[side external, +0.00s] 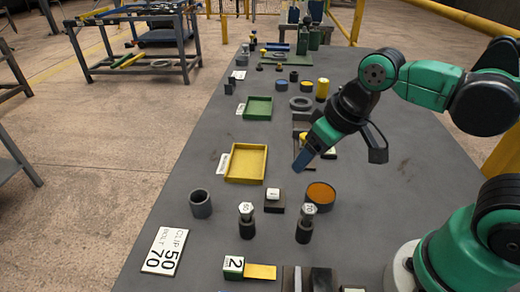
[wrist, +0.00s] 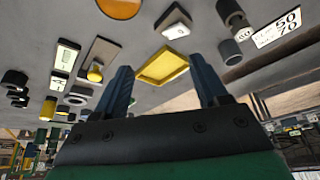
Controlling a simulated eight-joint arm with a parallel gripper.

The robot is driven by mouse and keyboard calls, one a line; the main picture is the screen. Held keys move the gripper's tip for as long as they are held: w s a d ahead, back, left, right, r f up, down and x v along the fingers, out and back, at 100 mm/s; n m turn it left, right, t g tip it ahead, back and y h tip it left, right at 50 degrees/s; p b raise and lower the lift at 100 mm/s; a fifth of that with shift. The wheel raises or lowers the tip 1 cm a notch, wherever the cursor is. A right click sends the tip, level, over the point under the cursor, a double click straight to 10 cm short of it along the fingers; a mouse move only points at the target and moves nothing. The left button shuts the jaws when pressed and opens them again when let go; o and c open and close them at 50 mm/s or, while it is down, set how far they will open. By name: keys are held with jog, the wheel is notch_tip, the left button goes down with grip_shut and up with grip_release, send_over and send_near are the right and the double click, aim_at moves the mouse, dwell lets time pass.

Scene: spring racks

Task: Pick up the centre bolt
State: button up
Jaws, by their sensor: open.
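Two dark upright posts stand in the front of the bench in the side view, each with a white hexagonal, numbered top: a left one (side external: 246,221) and a right one (side external: 306,225). A white-topped piece (side external: 273,194) sits on a dark block behind them. I cannot tell for certain which of these is the centre bolt. My gripper (side external: 302,162) is above the bench, behind and above these pieces, and touches none of them. In the wrist view its two blue fingers (wrist: 164,72) are apart with nothing between them.
A yellow tray (side external: 230,178) and a green tray (side external: 246,114) lie behind. An orange-filled round dish (side external: 321,193), a grey hollow cylinder (side external: 201,204) and a "CLIP 50 BOLT 70" sign (side external: 165,250) are close by. A block marked 2 (side external: 233,267) is at the front. Bare bench lies right of the posts.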

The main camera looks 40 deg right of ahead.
aim_at(308, 208)
jog(key=s+a+n+g, duration=0.1)
jog(key=a+g, duration=0.1)
jog(key=s+a+f+n+g, duration=0.1)
jog(key=s+a+g, duration=0.1)
jog(key=shift+s+a+f+h, duration=0.1)
jog(key=shift+s+a+h, duration=0.05)
jog(key=shift+s+h, duration=0.15)
jog(key=shift+s+a+f+g, duration=0.1)
jog(key=shift+f+g, duration=0.05)
jog(key=shift+g, duration=0.15)
jog(key=shift+f, duration=2.65)
grip_shut()
